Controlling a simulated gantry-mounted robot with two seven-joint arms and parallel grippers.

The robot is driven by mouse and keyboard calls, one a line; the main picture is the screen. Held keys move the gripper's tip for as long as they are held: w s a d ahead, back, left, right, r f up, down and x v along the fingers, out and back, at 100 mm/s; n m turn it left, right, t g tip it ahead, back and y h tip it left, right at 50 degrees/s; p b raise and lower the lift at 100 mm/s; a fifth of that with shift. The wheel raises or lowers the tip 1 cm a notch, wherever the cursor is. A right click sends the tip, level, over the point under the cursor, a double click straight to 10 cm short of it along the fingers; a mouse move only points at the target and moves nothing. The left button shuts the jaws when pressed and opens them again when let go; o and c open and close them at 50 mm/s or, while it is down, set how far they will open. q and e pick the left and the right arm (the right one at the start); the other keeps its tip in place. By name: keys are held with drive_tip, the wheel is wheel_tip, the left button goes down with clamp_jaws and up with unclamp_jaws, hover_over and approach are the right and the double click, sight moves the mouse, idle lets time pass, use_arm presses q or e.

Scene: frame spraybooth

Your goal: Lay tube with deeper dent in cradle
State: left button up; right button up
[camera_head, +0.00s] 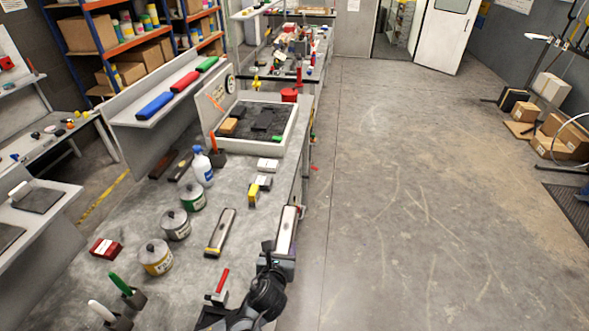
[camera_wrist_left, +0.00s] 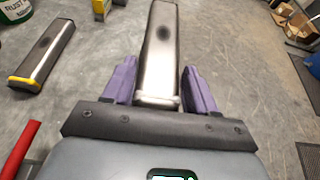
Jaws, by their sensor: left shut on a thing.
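My left gripper (camera_head: 281,262) is at the front right edge of the workbench. In the left wrist view its purple fingers (camera_wrist_left: 160,82) are on either side of the near end of a silver tube (camera_wrist_left: 162,60), shut on it. This tube (camera_head: 286,229) has a dark dent mark on its top face. A second tube (camera_head: 221,230) with a yellow end lies on the bench to the left, and it also shows a dark dent mark in the wrist view (camera_wrist_left: 43,55). I cannot tell which dent is deeper. I cannot pick out the cradle for certain. My right gripper is not in view.
Several paint cans (camera_head: 156,257) and a white bottle (camera_head: 202,168) stand left of the tubes. Small yellow and white blocks (camera_head: 253,193) lie behind them. A foam-lined tray (camera_head: 293,137) is farther back. A red-handled tool (camera_head: 221,283) is near my arm.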

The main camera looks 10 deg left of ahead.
use_arm(q)
drive_tip(key=s+a, duration=0.9)
drive_tip(key=a, duration=0.3)
wheel_tip(320, 180, up, 24)
drive_tip(key=p, duration=2.2)
drive_tip(key=shift+w+a+f+p, duration=0.15)
drive_tip(key=shift+w+f+p, duration=0.05)
drive_tip(key=shift+p, duration=0.1)
